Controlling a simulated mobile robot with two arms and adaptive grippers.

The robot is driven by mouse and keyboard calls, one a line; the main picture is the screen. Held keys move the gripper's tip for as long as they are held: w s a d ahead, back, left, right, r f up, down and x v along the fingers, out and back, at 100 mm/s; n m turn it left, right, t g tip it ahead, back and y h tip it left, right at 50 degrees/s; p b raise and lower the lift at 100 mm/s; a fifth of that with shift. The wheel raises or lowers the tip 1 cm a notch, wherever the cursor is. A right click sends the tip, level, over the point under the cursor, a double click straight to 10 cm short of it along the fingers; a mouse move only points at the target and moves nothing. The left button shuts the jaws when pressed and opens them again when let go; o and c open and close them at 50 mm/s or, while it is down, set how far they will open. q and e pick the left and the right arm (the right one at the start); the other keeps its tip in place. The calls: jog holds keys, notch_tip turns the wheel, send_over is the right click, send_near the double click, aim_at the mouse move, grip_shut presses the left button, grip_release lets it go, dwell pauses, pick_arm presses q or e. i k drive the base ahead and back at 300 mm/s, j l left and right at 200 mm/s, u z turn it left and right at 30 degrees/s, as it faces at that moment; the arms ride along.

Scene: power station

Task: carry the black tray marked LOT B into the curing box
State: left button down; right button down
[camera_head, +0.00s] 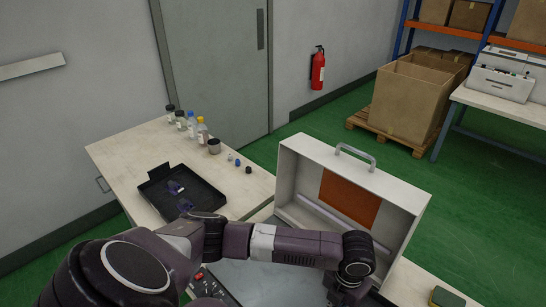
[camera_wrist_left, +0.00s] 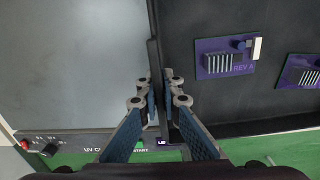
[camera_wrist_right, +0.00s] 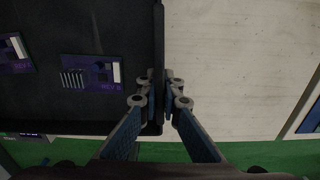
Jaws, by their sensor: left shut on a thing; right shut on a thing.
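My left gripper (camera_wrist_left: 160,97) is shut on the left wall of a black tray (camera_wrist_left: 215,105). In the head view this gripper (camera_head: 345,292) is at the bottom edge, in front of the curing box. My right gripper (camera_wrist_right: 160,97) is shut on the right wall of the black tray (camera_wrist_right: 70,110). Purple boards lie in it, one reading REV A (camera_wrist_left: 226,59), another REV B (camera_wrist_right: 91,73). The tray's marking is not legible. The white curing box (camera_head: 405,188) has its handled top and orange panel visible. My left arm covers part of its front. The right gripper is outside the head view.
Another black tray (camera_head: 148,187) with purple boards sits on the left bench (camera_head: 115,150), near several bottles and a dark cup (camera_head: 214,146). A control panel with a red button (camera_wrist_left: 50,149) borders a grey surface (camera_wrist_left: 75,60).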

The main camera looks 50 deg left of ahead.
aim_at(289, 280)
jog(key=j+z, duration=0.1)
jog(key=j, duration=1.7)
jog(key=k, duration=0.05)
